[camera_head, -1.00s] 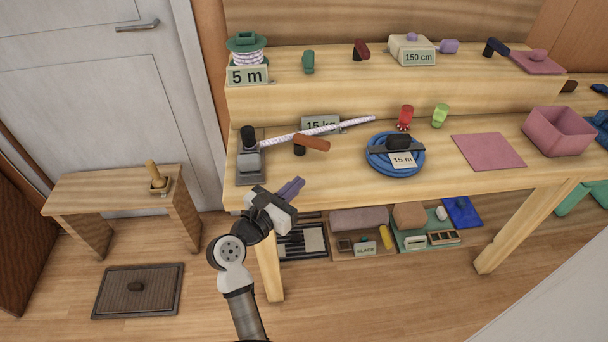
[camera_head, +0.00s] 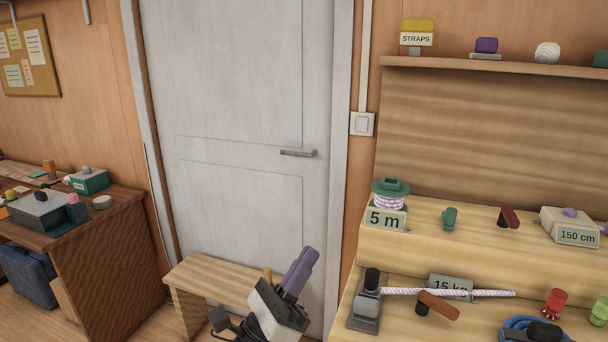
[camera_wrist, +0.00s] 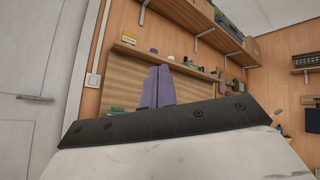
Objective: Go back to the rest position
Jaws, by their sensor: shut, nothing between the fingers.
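My gripper (camera_head: 298,270) is at the lower middle of the head view, in front of the small wooden bench and the door. Its two purple fingers are together and point up and to the right, with nothing between them. In the wrist view the shut fingers (camera_wrist: 158,86) point up in front of the wooden back panel and shelf. The gripper is apart from the workbench (camera_head: 460,215) on its right.
A white door (camera_head: 240,90) stands behind, with a small bench (camera_head: 205,285) before it. The workbench holds a 5 m rope spool (camera_head: 390,195), a white rope (camera_head: 420,291) and a red-brown handle (camera_head: 438,305). A dark desk (camera_head: 105,235) stands at left.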

